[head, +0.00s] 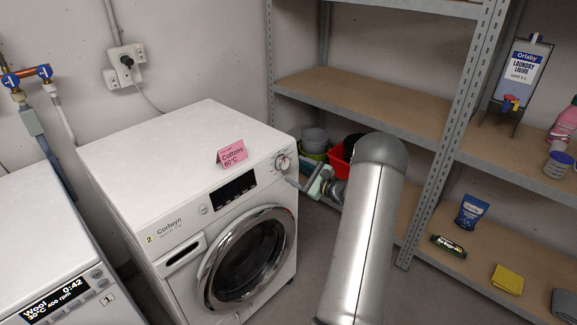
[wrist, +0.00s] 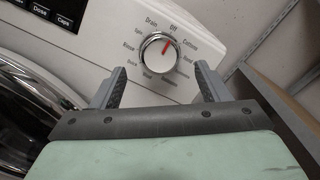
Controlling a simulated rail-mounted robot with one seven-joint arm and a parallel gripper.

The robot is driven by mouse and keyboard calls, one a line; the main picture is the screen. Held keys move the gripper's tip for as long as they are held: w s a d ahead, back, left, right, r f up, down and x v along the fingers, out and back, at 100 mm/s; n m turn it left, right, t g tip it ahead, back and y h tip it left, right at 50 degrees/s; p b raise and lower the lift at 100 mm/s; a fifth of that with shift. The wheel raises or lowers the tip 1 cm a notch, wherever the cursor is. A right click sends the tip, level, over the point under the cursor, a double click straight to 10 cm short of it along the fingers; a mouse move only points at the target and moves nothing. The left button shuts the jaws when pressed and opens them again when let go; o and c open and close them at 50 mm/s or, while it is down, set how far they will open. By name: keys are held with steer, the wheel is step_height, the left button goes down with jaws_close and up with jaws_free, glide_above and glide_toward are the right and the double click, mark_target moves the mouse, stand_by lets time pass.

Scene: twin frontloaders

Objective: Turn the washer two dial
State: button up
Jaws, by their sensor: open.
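The washer marked 2 (head: 190,215) is a white Corlwyn front-loader with a round chrome-rimmed door. Its dial (head: 282,162) is at the right end of the control panel. In the wrist view the dial (wrist: 157,52) is a silver knob with a red pointer mark toward the upper right, between Off and Cottons. Labels such as Drain, Spin and Rinse ring it. My gripper (wrist: 160,80) is open, its two fingers below and to either side of the dial, apart from it. In the head view my gripper (head: 305,183) is beside the panel's right end, partly hidden by my arm.
A pink card (head: 231,153) reading "Cottons 60°C" stands on the washer. Washer 1 (head: 50,255) is at the left, its display lit with "Wool". Metal shelving (head: 370,105) stands right and behind, holding bowls, a laundry liquid dispenser (head: 523,72) and packets.

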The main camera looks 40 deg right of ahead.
mark_target(285, 164)
steer(key=shift+x, duration=2.4)
steer(key=c, duration=1)
steer(key=shift+o, duration=0.2)
steer(key=shift+m, duration=0.3)
steer(key=m+h, duration=0.1)
steer(key=m, duration=0.1)
steer(key=shift+s+m, duration=0.1)
steer(key=shift+m, duration=0.3)
steer(key=shift+m+h+p, duration=0.35)
steer(key=shift+m+h, duration=0.15)
steer(key=shift+m, duration=1.9)
